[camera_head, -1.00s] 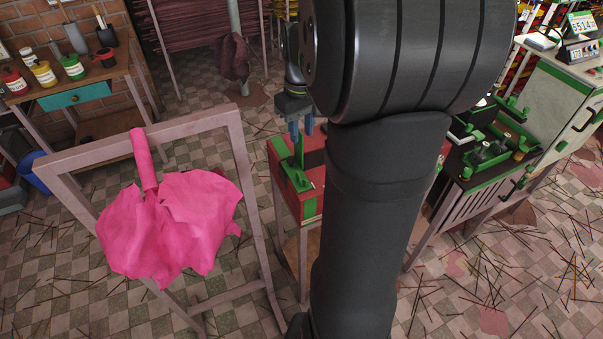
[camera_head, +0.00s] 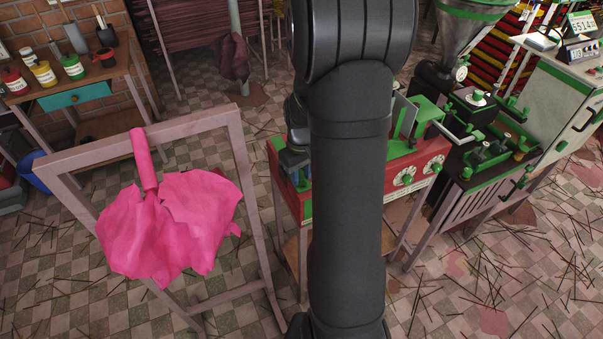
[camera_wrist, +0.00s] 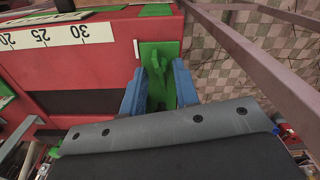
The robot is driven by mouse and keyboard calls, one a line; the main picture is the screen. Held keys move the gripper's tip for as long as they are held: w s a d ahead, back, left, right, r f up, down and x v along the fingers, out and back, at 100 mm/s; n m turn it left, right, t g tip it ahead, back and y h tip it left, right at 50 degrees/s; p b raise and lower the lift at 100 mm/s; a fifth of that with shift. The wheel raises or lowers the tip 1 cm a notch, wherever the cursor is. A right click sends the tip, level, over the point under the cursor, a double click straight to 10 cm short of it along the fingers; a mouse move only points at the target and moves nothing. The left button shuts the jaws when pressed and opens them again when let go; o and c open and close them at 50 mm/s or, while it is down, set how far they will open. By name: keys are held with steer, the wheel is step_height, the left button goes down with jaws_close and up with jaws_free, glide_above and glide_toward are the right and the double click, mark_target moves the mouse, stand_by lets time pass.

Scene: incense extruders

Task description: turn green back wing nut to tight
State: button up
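The green wing nut (camera_wrist: 157,80) stands by a green plate (camera_wrist: 160,50) at the end of the red machine in the wrist view. My gripper (camera_wrist: 158,85) has its blue fingers on either side of it, with the nut between them. The fingers look apart, with green showing in the gap and no clear grip on the nut. In the head view my gripper (camera_head: 293,163) is low at the left end of the red machine (camera_head: 425,160). There my arm hides the machine's middle, and I cannot make out the nut.
A ruler strip (camera_wrist: 45,35) lies on the machine's red top. Dials with green knobs (camera_head: 405,178) are on its front. A dark bench with green-handled parts (camera_head: 490,160) stands at right.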

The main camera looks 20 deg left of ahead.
jaws_close()
steer(key=shift+m, duration=0.4)
steer(key=m, duration=0.6)
steer(key=shift+m, duration=0.3)
steer(key=m, duration=0.5)
steer(key=shift+m, duration=0.3)
steer(key=m, duration=0.5)
steer(key=shift+m, duration=0.4)
